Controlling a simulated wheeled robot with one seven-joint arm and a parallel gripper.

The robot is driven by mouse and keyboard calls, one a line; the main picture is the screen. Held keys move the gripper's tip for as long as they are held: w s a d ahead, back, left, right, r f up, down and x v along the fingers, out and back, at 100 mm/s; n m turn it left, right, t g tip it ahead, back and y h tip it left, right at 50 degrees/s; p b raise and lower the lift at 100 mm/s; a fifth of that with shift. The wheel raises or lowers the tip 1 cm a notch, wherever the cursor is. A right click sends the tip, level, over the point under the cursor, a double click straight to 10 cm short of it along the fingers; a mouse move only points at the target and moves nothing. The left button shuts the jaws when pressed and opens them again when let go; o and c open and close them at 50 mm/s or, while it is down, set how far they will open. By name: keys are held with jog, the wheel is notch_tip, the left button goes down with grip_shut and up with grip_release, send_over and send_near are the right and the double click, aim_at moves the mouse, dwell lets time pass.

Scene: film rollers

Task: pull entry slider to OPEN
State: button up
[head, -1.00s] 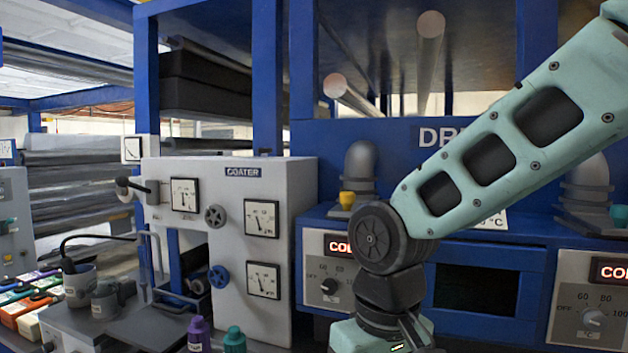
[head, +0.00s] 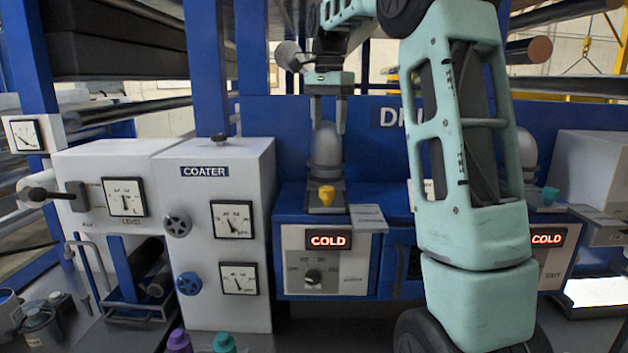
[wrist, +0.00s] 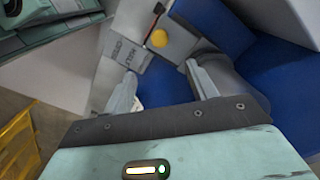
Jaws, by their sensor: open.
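The entry slider's yellow knob (head: 327,195) stands on a grey plate on top of the blue dryer unit, at the foot of a grey domed pipe (head: 327,150). My gripper (head: 327,131) is open and points down, above the knob and in front of or beside the dome; the exact depth is unclear. In the wrist view the yellow knob (wrist: 159,38) lies beyond the fingertips, roughly centred between them. My gripper (wrist: 161,72) is empty and apart from the knob there.
A small label plate (head: 368,218) juts out right of the knob. Below is a control panel (head: 325,262) reading COLD with a dial. The white coater cabinet (head: 212,170) stands left. A second dome and teal knob (head: 549,196) are at right, partly behind my arm.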

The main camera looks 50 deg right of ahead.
aim_at(327, 188)
notch_tip(327, 188, down, 16)
jog(key=p, duration=0.3)
jog(key=shift+r, duration=0.15)
